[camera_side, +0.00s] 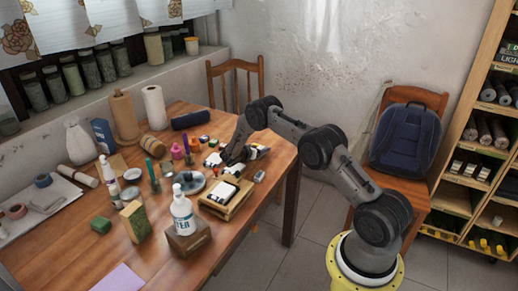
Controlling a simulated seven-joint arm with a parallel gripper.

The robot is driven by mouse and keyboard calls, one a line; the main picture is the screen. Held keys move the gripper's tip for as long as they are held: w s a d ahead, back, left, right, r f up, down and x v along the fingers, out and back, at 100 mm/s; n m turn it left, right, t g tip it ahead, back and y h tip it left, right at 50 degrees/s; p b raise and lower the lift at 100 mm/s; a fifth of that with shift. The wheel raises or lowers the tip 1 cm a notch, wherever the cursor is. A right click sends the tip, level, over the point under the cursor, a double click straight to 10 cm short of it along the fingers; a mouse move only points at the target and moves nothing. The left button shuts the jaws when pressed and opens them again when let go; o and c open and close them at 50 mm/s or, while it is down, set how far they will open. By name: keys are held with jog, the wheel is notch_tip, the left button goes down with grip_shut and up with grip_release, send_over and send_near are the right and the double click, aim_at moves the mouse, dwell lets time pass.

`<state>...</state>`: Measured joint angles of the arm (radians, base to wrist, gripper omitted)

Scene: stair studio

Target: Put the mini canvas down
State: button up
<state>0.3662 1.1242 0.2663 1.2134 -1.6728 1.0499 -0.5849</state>
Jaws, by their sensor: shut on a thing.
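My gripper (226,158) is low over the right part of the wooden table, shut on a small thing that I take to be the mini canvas. A small white piece (213,160) shows at the left of the fingertips and may be the canvas. The fingers and the small size hide its outline, and I cannot tell whether it touches the table. A shallow wooden tray (207,204) with white and black items in it lies just in front of my gripper.
The wooden table (135,262) is crowded around my gripper. The front of the table has bare room.

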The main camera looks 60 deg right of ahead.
jog(key=shift+f, duration=0.15)
jog(key=o, duration=1.3)
jog(key=shift+o, duration=0.2)
